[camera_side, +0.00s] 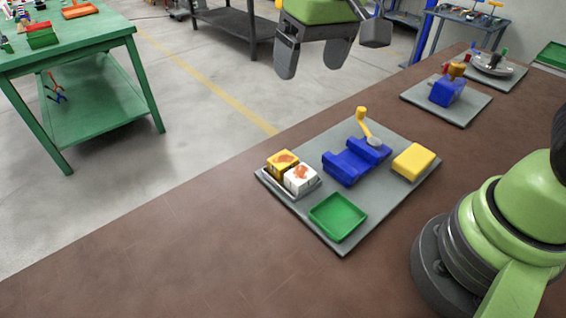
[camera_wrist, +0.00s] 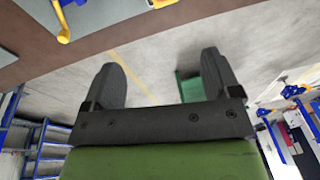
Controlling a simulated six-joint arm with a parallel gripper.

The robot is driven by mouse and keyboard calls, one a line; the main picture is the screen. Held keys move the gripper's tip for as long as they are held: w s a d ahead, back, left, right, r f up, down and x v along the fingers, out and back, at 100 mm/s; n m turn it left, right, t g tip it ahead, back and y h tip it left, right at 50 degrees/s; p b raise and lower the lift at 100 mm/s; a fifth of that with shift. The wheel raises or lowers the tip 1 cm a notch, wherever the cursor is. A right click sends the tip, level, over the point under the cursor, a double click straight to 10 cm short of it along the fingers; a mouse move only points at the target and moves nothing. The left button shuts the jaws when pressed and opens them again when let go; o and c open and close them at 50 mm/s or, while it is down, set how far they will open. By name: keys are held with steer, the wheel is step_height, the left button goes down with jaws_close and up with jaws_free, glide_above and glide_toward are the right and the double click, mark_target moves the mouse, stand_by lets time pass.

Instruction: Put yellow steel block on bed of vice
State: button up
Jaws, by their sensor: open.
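A plain yellow block (camera_side: 414,161) lies on a grey board at the right of the blue vice (camera_side: 347,166). The vice has a yellow crank handle (camera_side: 364,122) at its back, and its bed between the jaws looks empty. A smaller yellow cube (camera_side: 281,163) with an orange mark sits in a metal tray at the left of the board. My gripper (camera_side: 313,62) is open and empty, high above and behind the board, apart from everything. Its two dark fingers also show spread in the wrist view (camera_wrist: 162,65), where the yellow block cannot be made out.
A white cube (camera_side: 299,178) with a red mark shares the metal tray (camera_side: 302,194). A green tray (camera_side: 338,216) is at the board's front. Another board (camera_side: 420,94) with a blue device (camera_side: 446,91) stands further right. The brown table's front left is clear.

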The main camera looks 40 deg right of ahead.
steer(key=w+a+f+n+g, duration=0.15)
steer(key=w+f, duration=0.25)
steer(key=f, duration=0.5)
glide_above(280, 157)
steer(key=shift+g+h, duration=0.25)
steer(key=shift+h, duration=0.15)
steer(key=f, duration=0.4)
steer(key=shift+s+d+f, duration=0.2)
steer(key=shift+f, duration=0.2)
steer(key=shift+w+a+f, duration=0.1)
steer(key=shift+a+f, duration=0.05)
steer(key=shift+f, duration=2.9)
steer(key=c, duration=1.4)
step_height(280, 157, up, 10)
steer(key=shift+c, duration=0.2)
steer(key=s+d+r+n, duration=0.2)
steer(key=s+d+n, duration=0.8)
steer(key=n, duration=0.7)
steer(key=shift+n, duration=0.35)
steer(key=f, duration=0.3)
steer(key=w+f, duration=0.1)
steer(key=f, duration=0.1)
steer(key=shift+w+d+f, duration=0.1)
steer(key=shift+d+f, duration=0.15)
steer(key=shift+d, duration=0.1)
steer(key=shift+w+f, duration=0.1)
steer(key=shift+f, duration=2.3)
